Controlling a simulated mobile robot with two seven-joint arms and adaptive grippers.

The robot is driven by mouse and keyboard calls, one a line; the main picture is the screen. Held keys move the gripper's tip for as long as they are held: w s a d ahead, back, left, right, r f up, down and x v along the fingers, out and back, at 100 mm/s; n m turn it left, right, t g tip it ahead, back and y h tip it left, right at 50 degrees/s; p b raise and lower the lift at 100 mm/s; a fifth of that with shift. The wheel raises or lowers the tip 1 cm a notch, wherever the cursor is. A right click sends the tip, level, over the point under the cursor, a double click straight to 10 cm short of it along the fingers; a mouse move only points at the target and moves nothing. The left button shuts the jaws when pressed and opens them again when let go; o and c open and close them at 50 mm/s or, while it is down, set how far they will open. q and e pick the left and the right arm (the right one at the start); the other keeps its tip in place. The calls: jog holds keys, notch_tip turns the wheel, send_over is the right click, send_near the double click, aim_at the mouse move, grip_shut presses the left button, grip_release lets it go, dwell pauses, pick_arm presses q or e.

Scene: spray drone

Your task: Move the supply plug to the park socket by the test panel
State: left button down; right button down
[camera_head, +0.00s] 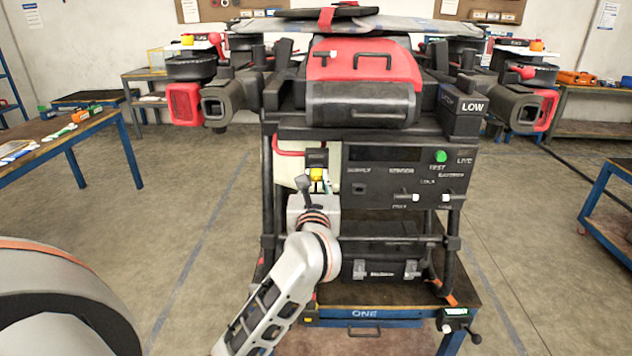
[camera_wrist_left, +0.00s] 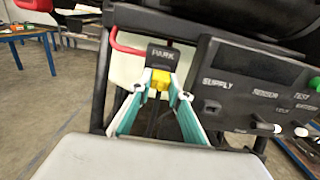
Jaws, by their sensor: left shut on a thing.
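The yellow supply plug (camera_head: 317,174) is between the fingertips of my left gripper (camera_head: 316,182), which is shut on it. The plug also shows in the left wrist view (camera_wrist_left: 160,80), directly below the black park socket block (camera_wrist_left: 163,57), marked PARK. It looks at or against the block's lower face; I cannot tell whether it is seated. A dark cable (camera_wrist_left: 154,118) hangs below it between the teal fingers. The black test panel (camera_head: 400,180) is just right of the gripper. Its SUPPLY socket (camera_wrist_left: 212,107) shows no plug. My right gripper is not in view.
The drone's red-topped body (camera_head: 365,62) is above the panel. A dark frame post (camera_head: 267,200) stands left of the gripper, with a red tube (camera_head: 288,152) near the park block. Switches (camera_head: 402,197) project from the panel. A black case (camera_head: 380,255) sits below.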

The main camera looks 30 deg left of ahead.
pick_arm(q)
jog(key=shift+w+a, duration=0.2)
jog(key=shift+w, duration=0.1)
jog(key=c, duration=1.8)
grip_release()
jog(key=v, duration=1.2)
